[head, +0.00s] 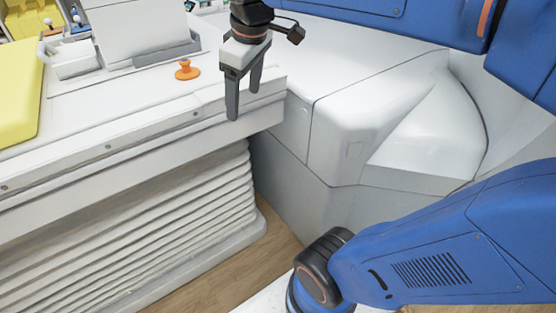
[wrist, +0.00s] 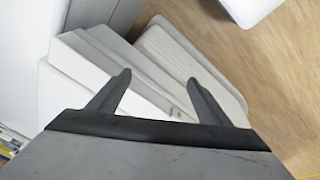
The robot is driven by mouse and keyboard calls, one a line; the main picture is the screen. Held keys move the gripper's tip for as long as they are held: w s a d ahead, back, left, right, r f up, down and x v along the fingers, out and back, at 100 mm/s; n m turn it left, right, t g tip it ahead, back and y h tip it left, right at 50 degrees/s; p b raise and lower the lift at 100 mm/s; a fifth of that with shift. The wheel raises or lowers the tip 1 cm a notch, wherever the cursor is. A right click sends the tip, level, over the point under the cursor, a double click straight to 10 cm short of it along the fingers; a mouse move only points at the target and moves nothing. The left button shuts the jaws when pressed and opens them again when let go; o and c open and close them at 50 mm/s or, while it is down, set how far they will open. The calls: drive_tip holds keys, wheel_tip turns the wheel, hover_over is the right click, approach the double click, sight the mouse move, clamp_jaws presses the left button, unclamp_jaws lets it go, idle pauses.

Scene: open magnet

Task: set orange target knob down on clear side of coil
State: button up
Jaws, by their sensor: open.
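The orange target knob (head: 187,70) stands upright on the white table top (head: 110,112), a little in from its front edge. The coil (head: 145,30) appears to be the white upright block with a grey base behind the knob. My gripper (head: 243,100) is open and empty, pointing down beside the table's right end, to the right of the knob and apart from it. In the wrist view my two fingers (wrist: 155,95) are spread with nothing between them. The knob does not show in the wrist view.
A yellow pad (head: 18,90) lies on the table at the left. A large white housing (head: 375,95) stands right of the table end. Ribbed bellows (head: 140,235) hang below the table. Wooden floor (wrist: 275,70) shows beside the base. Bare table top lies left of the knob.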

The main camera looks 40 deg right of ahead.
drive_tip(key=s+d+f+m+t, duration=0.1)
drive_tip(key=s+f+m, duration=0.5)
drive_tip(key=s+f, duration=0.5)
wheel_tip(320, 180, down, 2)
drive_tip(key=shift+d+f+t, duration=0.15)
drive_tip(key=shift+d+t, duration=0.1)
drive_tip(key=shift+t, duration=0.15)
drive_tip(key=shift+d, duration=0.1)
